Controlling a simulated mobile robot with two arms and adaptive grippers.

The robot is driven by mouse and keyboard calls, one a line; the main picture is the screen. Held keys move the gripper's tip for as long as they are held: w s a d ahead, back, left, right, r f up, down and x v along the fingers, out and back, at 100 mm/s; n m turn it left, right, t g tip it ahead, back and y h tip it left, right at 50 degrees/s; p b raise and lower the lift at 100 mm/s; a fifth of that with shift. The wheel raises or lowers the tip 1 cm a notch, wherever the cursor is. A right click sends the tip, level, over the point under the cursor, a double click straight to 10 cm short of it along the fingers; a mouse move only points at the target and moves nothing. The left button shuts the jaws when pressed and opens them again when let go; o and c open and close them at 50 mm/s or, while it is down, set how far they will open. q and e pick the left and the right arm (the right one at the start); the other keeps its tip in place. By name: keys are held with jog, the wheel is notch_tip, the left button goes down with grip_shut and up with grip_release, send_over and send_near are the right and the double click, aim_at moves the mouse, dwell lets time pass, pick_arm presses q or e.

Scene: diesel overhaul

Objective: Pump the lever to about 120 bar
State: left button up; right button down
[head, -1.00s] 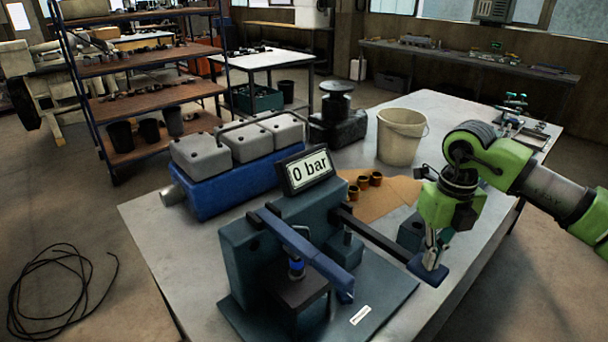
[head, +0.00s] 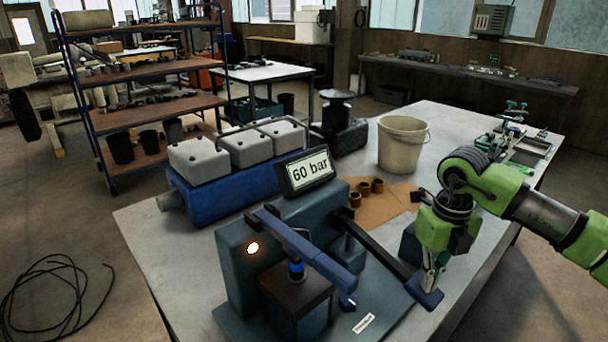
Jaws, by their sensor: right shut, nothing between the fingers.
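The test pump (head: 240,272) stands at the front of the metal bench, a dark teal block with a blue arm over an injector. Its display (head: 308,172) reads 60 bar. The black pump lever (head: 378,248) slopes down to the right and ends in a blue handle pad (head: 424,290). My right gripper (head: 428,285) is shut with nothing between its fingers, its tips down at the blue pad; they appear to touch it from above. My left gripper is out of view.
A blue engine block with grey covers (head: 250,148) stands behind the pump. A cream bucket (head: 402,143), a dark round-topped part (head: 338,125) and brass-coloured rings (head: 364,188) on brown paper (head: 385,208) are further back. The bench's right rear holds small tools (head: 510,125).

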notch_tip(320, 180, up, 8)
jog(key=p, duration=0.4)
jog(key=shift+s+d+r+p, duration=0.15)
jog(key=shift+s+d+p, duration=0.15)
jog(key=shift+s+p, duration=0.1)
notch_tip(320, 180, up, 4)
jog(key=shift+f+p, duration=0.1)
jog(key=shift+p, duration=1.05)
jog(key=shift+w, duration=0.1)
jog(key=shift+w+a+f+b, duration=0.1)
jog(key=shift+f+b, duration=1.85)
jog(key=shift+b, duration=1.1)
